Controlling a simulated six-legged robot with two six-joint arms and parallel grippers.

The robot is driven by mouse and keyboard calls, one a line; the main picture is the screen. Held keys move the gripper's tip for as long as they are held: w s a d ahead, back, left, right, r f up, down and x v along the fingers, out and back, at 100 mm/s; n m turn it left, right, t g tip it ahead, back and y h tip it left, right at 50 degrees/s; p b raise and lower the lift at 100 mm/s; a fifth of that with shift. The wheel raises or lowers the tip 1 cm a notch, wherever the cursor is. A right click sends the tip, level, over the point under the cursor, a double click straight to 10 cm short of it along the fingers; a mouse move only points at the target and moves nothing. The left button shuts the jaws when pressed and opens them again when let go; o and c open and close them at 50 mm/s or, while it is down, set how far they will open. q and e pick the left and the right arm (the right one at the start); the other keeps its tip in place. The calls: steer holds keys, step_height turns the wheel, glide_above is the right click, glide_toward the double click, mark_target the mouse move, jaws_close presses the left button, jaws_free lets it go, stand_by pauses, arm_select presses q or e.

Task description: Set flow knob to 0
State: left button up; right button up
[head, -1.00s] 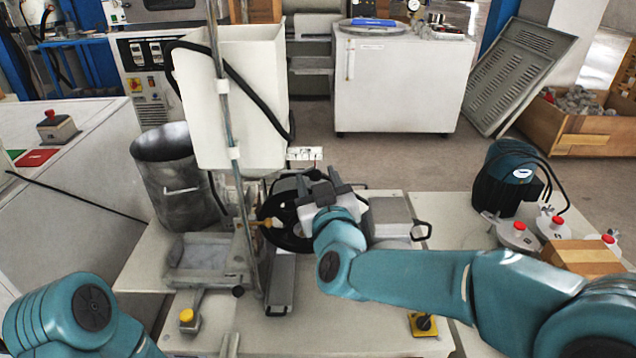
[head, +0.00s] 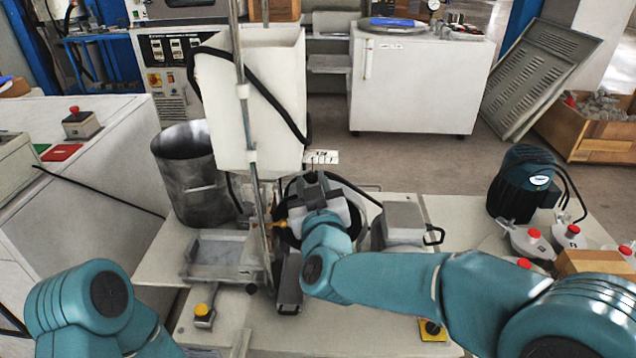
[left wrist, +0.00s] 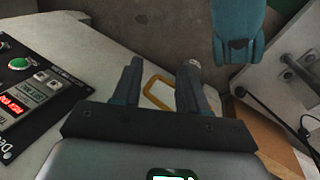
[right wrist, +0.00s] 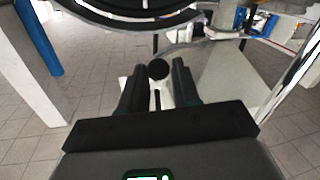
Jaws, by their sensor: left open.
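A small round black knob (right wrist: 158,69) shows in the right wrist view, with a white part below it. It lies between and just beyond the fingertips of my right gripper (right wrist: 158,80), which are apart. I cannot tell whether they touch it. In the head view my right gripper (head: 318,184) is in front of a small white plate with marks (head: 322,157), beside the tall white tank (head: 250,100); its fingers and the knob are hidden there. My left gripper (left wrist: 160,85) is open and empty above a pale surface with a yellow frame-like handle (left wrist: 158,90).
A metal rod (head: 250,150) and a steel bucket (head: 190,175) stand left of my right gripper. A grey box (head: 403,220) with a handle is to its right. A black control panel (left wrist: 35,85) with a green button is by my left gripper.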

steer(key=o, duration=0.3)
steer(key=shift+a, duration=0.2)
steer(key=shift+d, duration=0.1)
steer(key=s+d+p, duration=0.2)
steer(key=s+d, duration=0.1)
steer(key=s, duration=1.3)
steer(key=shift+p, duration=0.35)
steer(key=shift+s+d, duration=0.1)
